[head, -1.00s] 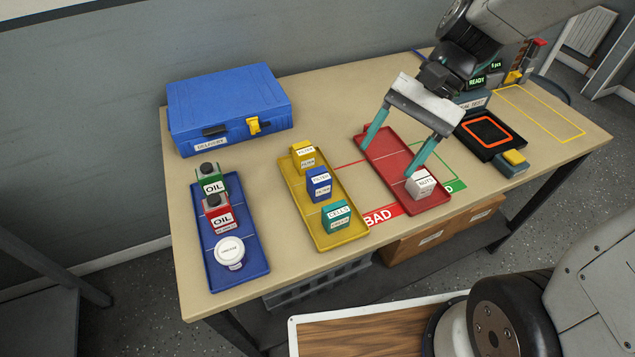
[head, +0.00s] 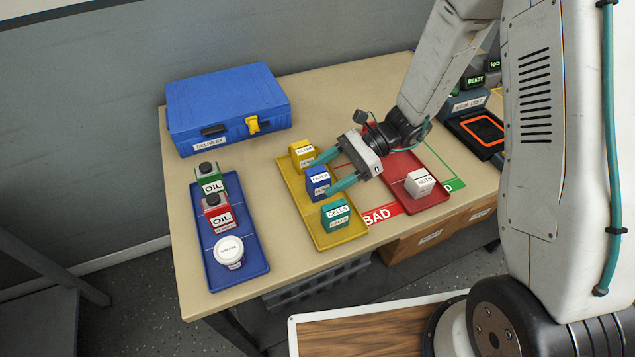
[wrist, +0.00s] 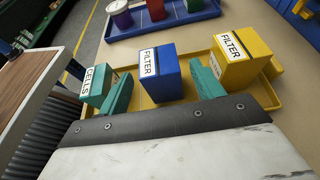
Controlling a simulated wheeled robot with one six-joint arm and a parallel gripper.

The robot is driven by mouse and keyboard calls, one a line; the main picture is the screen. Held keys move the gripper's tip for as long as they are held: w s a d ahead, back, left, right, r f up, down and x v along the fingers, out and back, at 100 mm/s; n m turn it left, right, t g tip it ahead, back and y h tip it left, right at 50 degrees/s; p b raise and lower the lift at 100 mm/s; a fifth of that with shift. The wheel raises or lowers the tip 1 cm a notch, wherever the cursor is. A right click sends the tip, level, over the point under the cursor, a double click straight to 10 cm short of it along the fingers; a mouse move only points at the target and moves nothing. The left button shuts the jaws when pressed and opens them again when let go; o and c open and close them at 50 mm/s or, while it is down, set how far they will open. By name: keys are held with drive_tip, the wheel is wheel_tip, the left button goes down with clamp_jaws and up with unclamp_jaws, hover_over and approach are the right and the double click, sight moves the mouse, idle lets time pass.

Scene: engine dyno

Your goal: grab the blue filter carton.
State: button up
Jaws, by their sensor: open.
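The blue filter carton (head: 318,182) stands upright in the middle of the yellow tray (head: 340,239). It shows in the wrist view (wrist: 160,74) between my two teal fingers. My gripper (head: 330,172) is open, low over the yellow tray. Its fingertips reach to either side of the blue carton, with visible gaps in the wrist view. The yellow filter carton (head: 303,153) stands behind the blue one, close to one finger. The green cells carton (head: 335,213) stands in front, close to the other finger.
A blue tray (head: 255,270) with two oil bottles and a white round tub (head: 229,251) lies to the left. A red tray (head: 402,160) with a nuts carton (head: 419,183) lies to the right. A blue case (head: 228,105) stands at the back left.

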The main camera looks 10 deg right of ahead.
sight(309, 187)
drive_tip(key=x, duration=0.4)
drive_tip(key=shift+a+f, duration=0.3)
drive_tip(key=shift+f, duration=0.05)
drive_tip(key=c, duration=1.1)
